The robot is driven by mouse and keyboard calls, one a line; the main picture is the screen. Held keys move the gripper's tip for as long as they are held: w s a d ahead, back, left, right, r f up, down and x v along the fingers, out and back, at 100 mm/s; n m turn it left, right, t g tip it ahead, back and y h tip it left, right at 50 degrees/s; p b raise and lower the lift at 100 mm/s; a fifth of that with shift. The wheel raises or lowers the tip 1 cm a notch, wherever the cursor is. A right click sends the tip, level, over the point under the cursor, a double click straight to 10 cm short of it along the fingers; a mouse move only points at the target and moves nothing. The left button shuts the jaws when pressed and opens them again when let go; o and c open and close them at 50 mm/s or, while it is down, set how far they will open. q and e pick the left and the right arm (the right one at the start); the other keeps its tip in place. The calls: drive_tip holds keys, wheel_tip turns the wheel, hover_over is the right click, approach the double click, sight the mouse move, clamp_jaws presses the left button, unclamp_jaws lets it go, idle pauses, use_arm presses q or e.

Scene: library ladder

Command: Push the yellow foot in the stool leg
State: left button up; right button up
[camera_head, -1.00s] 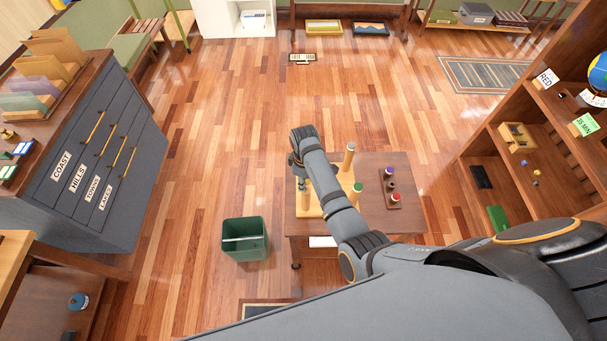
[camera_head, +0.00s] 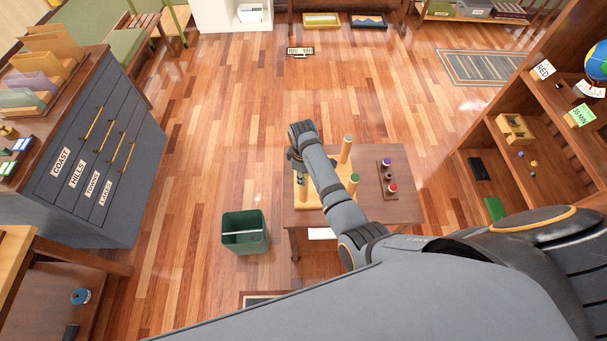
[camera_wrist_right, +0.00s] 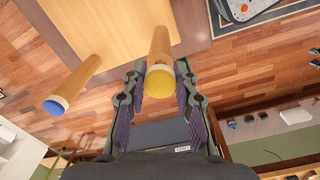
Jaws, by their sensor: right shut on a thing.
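The stool (camera_head: 312,201) lies upside down on a low dark table, legs up. In the right wrist view its pale seat (camera_wrist_right: 112,28) is behind the legs. The yellow foot (camera_wrist_right: 158,83) is at the end of one stool leg (camera_wrist_right: 161,48), in line with it; any gap between them cannot be made out. My right gripper (camera_wrist_right: 160,72) is shut on the yellow foot, a finger on each side. In the head view this gripper (camera_head: 297,163) is mostly hidden by its own wrist. My left gripper is out of view.
Other stool legs carry a blue foot (camera_wrist_right: 55,106) and a green foot (camera_head: 354,179). A dark rack (camera_head: 388,177) with purple and red pieces lies on the table (camera_head: 402,208). A green bin (camera_head: 244,234) stands left, shelves (camera_head: 490,150) right.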

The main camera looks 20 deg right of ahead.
drive_tip(key=shift+f, duration=0.5)
idle(1.2)
drive_tip(key=shift+o, duration=0.2)
drive_tip(key=shift+s+f, duration=0.3)
drive_tip(key=shift+f, duration=0.1)
idle(0.5)
drive_tip(key=shift+s+f, duration=0.1)
drive_tip(key=shift+c, duration=0.6)
drive_tip(key=o, duration=0.7)
drive_tip(key=shift+a, duration=0.1)
drive_tip(key=shift+o, duration=1.4)
drive_tip(key=shift+w+f, duration=0.15)
drive_tip(key=shift+w, duration=0.2)
drive_tip(key=shift+o, duration=0.3)
